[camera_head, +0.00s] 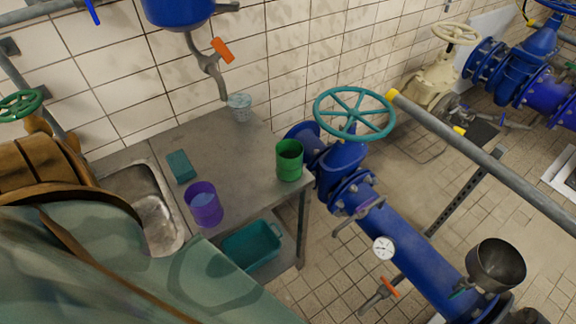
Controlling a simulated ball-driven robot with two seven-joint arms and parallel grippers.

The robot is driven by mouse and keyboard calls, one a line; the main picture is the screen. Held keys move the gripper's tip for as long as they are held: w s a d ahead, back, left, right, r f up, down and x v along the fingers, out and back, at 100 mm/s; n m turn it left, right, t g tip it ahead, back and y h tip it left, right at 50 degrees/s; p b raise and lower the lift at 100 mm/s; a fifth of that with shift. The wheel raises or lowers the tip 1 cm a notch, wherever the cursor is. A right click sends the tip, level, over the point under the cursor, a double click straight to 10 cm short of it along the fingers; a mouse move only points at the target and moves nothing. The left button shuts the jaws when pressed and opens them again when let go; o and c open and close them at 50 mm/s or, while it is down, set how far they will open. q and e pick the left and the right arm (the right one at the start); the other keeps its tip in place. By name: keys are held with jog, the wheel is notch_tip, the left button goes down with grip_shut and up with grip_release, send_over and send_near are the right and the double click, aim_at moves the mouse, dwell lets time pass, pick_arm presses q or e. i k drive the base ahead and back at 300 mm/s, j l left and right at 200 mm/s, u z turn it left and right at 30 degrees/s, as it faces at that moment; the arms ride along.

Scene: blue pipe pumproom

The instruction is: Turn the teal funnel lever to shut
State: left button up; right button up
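A dark metal funnel (497,265) stands at the lower right, open side up, by the end of the big blue pipe (415,250). A small teal-green lever (462,292) shows just left of and below the funnel's bowl. It is tiny in this view, so I cannot tell its exact angle or whether the valve is open or shut. The fitting below the funnel is mostly hidden by the bowl and cut by the frame edge. Neither of my grippers can be made out in the head view.
An orange lever (388,287) and a gauge (383,248) sit on the blue pipe. A teal handwheel (354,113) tops its valve. A grey rail (490,165) crosses at right. A metal table (225,160) holds a purple cup (204,207) and green cup (289,161).

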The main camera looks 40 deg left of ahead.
aim_at(460, 290)
jog(key=z, duration=0.8)
